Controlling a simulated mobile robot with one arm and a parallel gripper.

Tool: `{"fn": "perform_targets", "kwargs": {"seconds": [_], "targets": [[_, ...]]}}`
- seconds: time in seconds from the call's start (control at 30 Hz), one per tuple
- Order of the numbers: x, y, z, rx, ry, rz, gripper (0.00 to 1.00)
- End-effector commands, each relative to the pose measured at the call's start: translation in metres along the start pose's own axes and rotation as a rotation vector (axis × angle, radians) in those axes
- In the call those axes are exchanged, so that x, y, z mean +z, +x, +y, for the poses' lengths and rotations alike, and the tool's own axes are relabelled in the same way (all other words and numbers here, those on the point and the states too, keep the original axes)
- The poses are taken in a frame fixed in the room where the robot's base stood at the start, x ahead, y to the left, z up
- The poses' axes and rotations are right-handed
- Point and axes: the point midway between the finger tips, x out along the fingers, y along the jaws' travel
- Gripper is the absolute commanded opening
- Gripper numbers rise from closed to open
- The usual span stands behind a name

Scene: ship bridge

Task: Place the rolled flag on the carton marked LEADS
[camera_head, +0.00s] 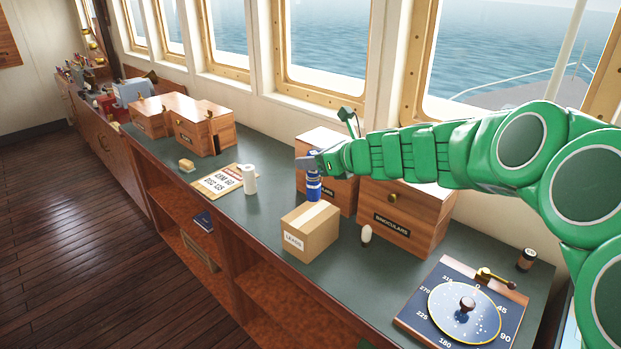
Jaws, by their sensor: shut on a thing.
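The rolled flag (314,188) is a small blue upright roll with a pale band. My gripper (313,162) is shut on its upper end. The carton marked LEADS (314,237) is a small tan box with pale tape along its top and a white label on its front. In the picture the flag's lower end is just above the carton's back edge. I cannot tell whether they touch. The gripper hides the top of the flag.
Wooden boxes marked BINOCULARS (398,218) stand behind and right of the carton. A small white object (366,235) stands close to its right. A white roll (250,180) and a notice board (222,181) are left. A compass-like dial board (464,308) lies at front right.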

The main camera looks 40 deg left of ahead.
Motion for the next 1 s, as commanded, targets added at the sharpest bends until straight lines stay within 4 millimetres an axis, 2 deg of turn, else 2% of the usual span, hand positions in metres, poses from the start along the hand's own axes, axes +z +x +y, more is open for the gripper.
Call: {"fn": "perform_targets", "kwargs": {"seconds": [0.1, 0.3, 0.63, 0.83, 1.0], "targets": [[-0.011, 0.015, -0.007, 0.001, 0.003, 0.002, 0.12], [-0.021, 0.030, -0.017, -0.001, 0.001, -0.001, 0.12], [-0.029, 0.042, -0.023, 0.000, 0.000, 0.000, 0.12], [-0.053, 0.052, -0.022, 0.002, 0.004, 0.000, 0.12], [-0.057, 0.053, -0.022, 0.001, 0.000, 0.000, 0.12]]}}
